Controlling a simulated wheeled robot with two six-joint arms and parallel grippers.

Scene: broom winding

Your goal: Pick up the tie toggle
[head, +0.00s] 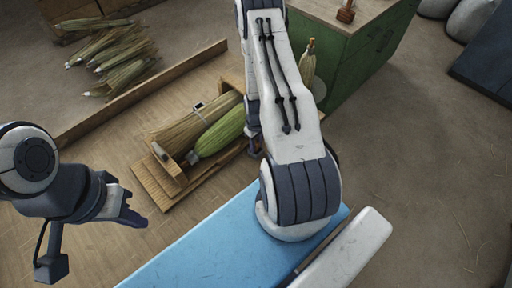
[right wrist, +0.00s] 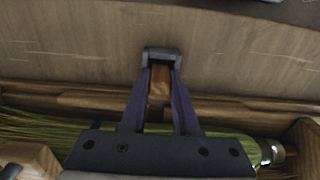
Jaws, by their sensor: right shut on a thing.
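The tie toggle (right wrist: 159,82) is a small brown wooden piece between the fingertips of my right gripper (right wrist: 160,62) in the right wrist view. The fingers are shut on it, above a wooden surface beside a broom bundle. In the head view my right gripper (head: 255,147) is mostly hidden behind my own arm, at the right end of the wooden cradle (head: 160,188). I cannot make out the toggle there. My left gripper (head: 133,211) is at the lower left, apart from the cradle. Its finger opening is not clear.
The cradle holds a straw bundle (head: 190,128) and a green bundle (head: 220,131). Several loose bundles (head: 115,55) lie behind a wooden rail (head: 140,97). A green cabinet (head: 350,75) stands at the back right. A blue surface (head: 215,240) is in front. The right floor is clear.

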